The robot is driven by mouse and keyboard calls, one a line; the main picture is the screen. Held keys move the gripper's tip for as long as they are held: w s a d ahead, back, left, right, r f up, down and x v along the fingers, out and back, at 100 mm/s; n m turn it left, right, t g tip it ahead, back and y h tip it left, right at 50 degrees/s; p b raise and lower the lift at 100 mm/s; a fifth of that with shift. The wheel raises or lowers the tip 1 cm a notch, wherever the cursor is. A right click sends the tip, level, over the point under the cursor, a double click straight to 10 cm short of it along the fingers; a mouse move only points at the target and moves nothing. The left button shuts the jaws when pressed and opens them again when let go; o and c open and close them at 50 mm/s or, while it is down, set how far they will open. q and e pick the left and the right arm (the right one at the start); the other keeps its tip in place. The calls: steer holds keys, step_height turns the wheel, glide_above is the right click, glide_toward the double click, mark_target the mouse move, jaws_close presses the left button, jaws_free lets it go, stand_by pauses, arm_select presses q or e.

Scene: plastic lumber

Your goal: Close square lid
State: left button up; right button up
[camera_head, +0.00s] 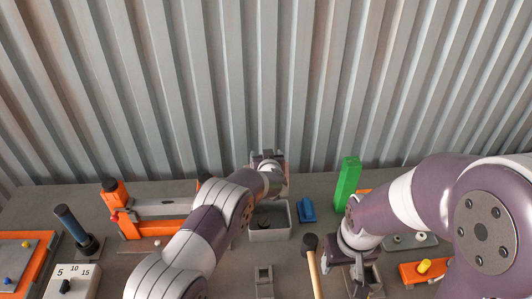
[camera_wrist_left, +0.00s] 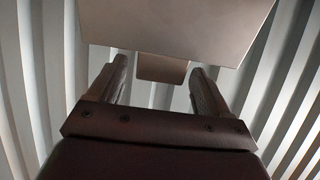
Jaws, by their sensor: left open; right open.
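A grey square box (camera_head: 270,236) with an open top stands near the middle of the table, with something dark inside. My left gripper (camera_head: 267,156) is behind and above this box in the head view, partly hidden by its own wrist. In the left wrist view the left gripper (camera_wrist_left: 160,72) is open. A flat brownish panel (camera_wrist_left: 180,25) with a small tab lies beyond its fingers, the tab showing between them; this may be the lid. I cannot tell whether they touch. My right gripper (camera_head: 358,284) is open, low at the front beside a small grey holder (camera_head: 375,278).
A hammer (camera_head: 313,262) and a blue block (camera_head: 306,210) lie near the box. A green post (camera_head: 346,184) stands to the right. An orange-and-grey fixture (camera_head: 155,222), a blue-handled cylinder (camera_head: 72,226) and a dial box (camera_head: 72,283) are left. A corrugated wall (camera_head: 270,80) closes the back.

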arm_select(q)
steer(key=shift+w+d, duration=0.1)
steer(key=shift+w, duration=0.05)
steer(key=shift+w+f, duration=0.15)
steer(key=shift+w, duration=0.05)
steer(key=shift+s, duration=0.1)
steer(key=c, duration=1.4)
steer(key=shift+s+f+b, duration=0.1)
steer(key=shift+s+b, duration=0.05)
steer(key=shift+b, duration=0.4)
steer(key=shift+s+r+t+b, duration=0.15)
steer(key=shift+s+t+b, duration=1.25)
steer(key=shift+s+b, duration=1.35)
steer(key=shift+s+r+t+b, duration=0.1)
steer(key=shift+s+t+b, duration=1.55)
steer(key=shift+b, duration=1.8)
steer(key=shift+s+g, duration=0.25)
